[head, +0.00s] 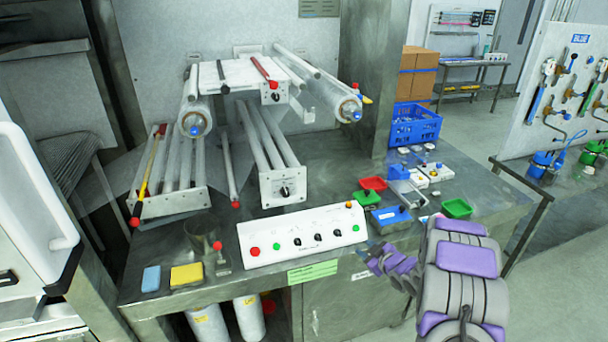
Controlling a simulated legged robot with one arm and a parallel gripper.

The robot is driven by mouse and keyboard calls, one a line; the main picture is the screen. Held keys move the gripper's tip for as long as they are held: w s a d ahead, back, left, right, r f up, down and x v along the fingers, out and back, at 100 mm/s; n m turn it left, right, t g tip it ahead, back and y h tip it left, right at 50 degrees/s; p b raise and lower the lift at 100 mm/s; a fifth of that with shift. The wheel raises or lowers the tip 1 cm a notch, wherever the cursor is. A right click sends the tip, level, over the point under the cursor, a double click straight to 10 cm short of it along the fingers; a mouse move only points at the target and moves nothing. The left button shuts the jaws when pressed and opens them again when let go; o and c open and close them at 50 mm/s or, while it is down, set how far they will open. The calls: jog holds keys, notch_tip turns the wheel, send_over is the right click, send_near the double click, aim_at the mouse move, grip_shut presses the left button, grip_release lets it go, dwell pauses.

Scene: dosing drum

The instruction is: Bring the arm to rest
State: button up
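My arm, grey with purple pads, rises from the lower right of the head view and bends down to the left. Its far end, with my gripper (374,258), is at the front edge of the bench, just right of the white control panel (302,236). The fingers are small and partly hidden by the arm links, so I cannot tell whether they are open or shut. I see no object clearly held. A blue tray (391,217) lies just behind the gripper end.
The steel bench (335,165) carries a roller machine (282,186), red (374,184) and green trays (456,208), and a blue crate (414,125). A blue sponge (151,279) and a yellow sponge (187,275) lie front left. Open floor (560,290) shows at right.

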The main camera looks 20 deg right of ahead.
jog(key=s+a+r+m+g+h+b, duration=0.1)
jog(key=s+a+r+m+g+h, duration=0.15)
jog(key=s+r, duration=0.3)
jog(key=s+a+r+m+g+h+b, duration=0.1)
jog(key=s+a+r+m+g+h, duration=0.2)
jog(key=r, duration=0.4)
jog(key=s+a+r+g+y, duration=0.1)
jog(key=s+a, duration=0.5)
jog(key=s, duration=0.6)
jog(key=s+a+r+m+g+y, duration=0.1)
jog(key=s+a+r+g, duration=0.2)
jog(key=s, duration=1)
jog(key=s+a+r+g+y+b, duration=0.1)
jog(key=s+a+g, duration=0.4)
jog(key=s+a, duration=0.6)
jog(key=shift+s+a+r+m, duration=0.2)
jog(key=shift+s+r+m, duration=0.15)
jog(key=shift+s+r, duration=0.5)
jog(key=shift+o, duration=0.4)
jog(key=shift+s+f+y, duration=0.15)
jog(key=shift+f+y, duration=0.05)
jog(key=shift+y, duration=0.05)
